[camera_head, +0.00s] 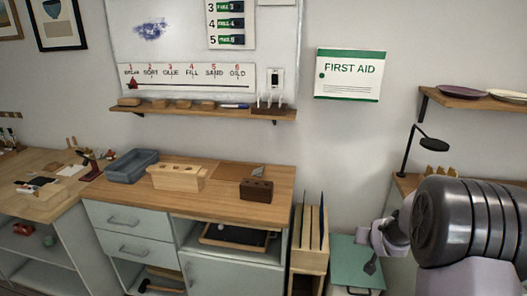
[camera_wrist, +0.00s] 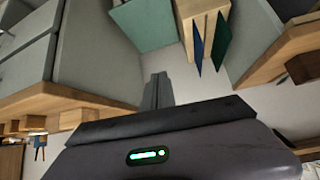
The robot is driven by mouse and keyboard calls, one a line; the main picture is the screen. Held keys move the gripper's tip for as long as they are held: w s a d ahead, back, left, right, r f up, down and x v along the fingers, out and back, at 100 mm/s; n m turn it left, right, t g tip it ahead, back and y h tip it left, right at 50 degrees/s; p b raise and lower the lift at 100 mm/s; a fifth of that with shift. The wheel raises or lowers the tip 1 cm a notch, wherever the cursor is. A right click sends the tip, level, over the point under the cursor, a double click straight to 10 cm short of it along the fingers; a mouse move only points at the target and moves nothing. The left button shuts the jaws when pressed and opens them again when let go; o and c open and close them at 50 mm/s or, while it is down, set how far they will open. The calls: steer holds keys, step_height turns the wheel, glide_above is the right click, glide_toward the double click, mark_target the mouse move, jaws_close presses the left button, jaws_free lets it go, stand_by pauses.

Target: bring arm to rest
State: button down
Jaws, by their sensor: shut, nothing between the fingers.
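My arm (camera_head: 465,225) reaches in from the right side of the head view, in front of the wall and the right-hand desk. My gripper (camera_head: 370,266) points downward at its left end, in front of the teal-topped cabinet. In the wrist view my gripper (camera_wrist: 158,90) shows as two dark fingers pressed together. It is shut and empty, and it appears to touch nothing.
A wooden rack (camera_head: 308,245) with dark upright sheets stands left of my gripper, beside the teal-topped cabinet (camera_head: 350,270). The workbench (camera_head: 215,205) holds a blue-grey tray (camera_head: 132,165) and wooden blocks. A black lamp (camera_head: 432,143) stands behind my arm.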

steer(key=s+a+r+y, duration=0.1)
steer(key=s+a+r, duration=0.9)
steer(key=r, duration=0.3)
steer(key=s+a+r+g+y, duration=0.1)
steer(key=s+a+r+y, duration=0.1)
steer(key=s+a, duration=0.5)
steer(key=s+a+r+g+y, duration=0.1)
steer(key=s+a, duration=0.5)
steer(key=s, duration=1.3)
steer(key=shift+a+r+m+g+y, duration=0.3)
steer(key=shift+a+r+y, duration=0.1)
steer(key=shift+r, duration=0.25)
